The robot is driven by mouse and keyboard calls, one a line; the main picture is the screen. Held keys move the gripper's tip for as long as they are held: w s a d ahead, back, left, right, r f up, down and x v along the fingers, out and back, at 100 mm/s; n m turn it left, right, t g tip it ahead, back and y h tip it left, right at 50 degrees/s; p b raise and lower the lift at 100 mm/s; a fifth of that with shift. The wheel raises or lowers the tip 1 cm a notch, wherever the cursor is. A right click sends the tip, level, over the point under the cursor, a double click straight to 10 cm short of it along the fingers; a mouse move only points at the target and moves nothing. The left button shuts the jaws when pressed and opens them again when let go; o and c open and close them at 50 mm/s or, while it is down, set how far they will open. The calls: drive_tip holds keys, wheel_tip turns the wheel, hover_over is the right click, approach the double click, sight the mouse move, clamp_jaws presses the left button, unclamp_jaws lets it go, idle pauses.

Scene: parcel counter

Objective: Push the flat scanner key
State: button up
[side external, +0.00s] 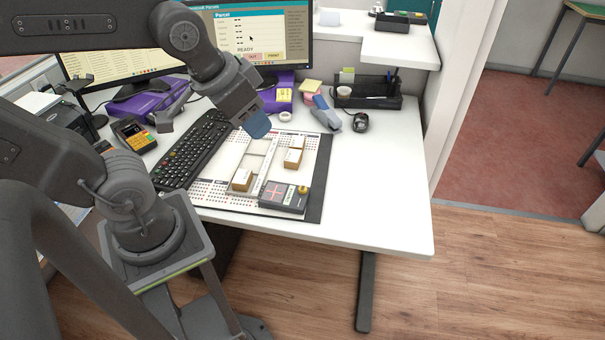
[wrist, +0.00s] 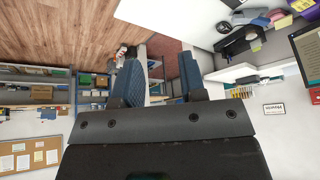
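A flat dark grey device with a red cross on its face (side external: 277,193) lies at the front right of the desk mat and looks like the flat scanner. Small green and pale marks (side external: 291,192) on its right part may be its key; they are too small to tell. My gripper (side external: 257,128) is above the back of the mat, behind and above the device, touching nothing visible. In the wrist view its two blue fingers (wrist: 161,80) stand apart with nothing between them. The device is not visible in the wrist view.
Small brown boxes (side external: 242,180) and (side external: 293,157) sit on the mat (side external: 316,181). A black keyboard (side external: 195,150) is left of it. A handheld scanner (side external: 326,114) and a dark mouse (side external: 361,122) are behind. The desk right of the mat (side external: 380,190) is clear.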

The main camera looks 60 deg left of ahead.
drive_tip(key=w+a+f+g, duration=0.1)
drive_tip(key=w+f, duration=0.1)
drive_tip(key=w, duration=0.1)
drive_tip(key=w+a+f, duration=0.2)
drive_tip(key=w+f, duration=0.1)
drive_tip(key=w, duration=0.1)
drive_tip(key=w+a+f+n+g, duration=0.1)
drive_tip(key=w+f, duration=0.1)
drive_tip(key=w, duration=0.2)
drive_tip(key=shift+a+f+g, duration=0.25)
drive_tip(key=shift+a+g, duration=0.05)
clamp_jaws()
drive_tip(key=n+g, duration=0.1)
drive_tip(key=g, duration=0.2)
hover_over(303, 188)
wheel_tip(303, 188, down, 17)
drive_tip(key=shift+s+f, duration=0.1)
drive_tip(key=shift+f, duration=3.95)
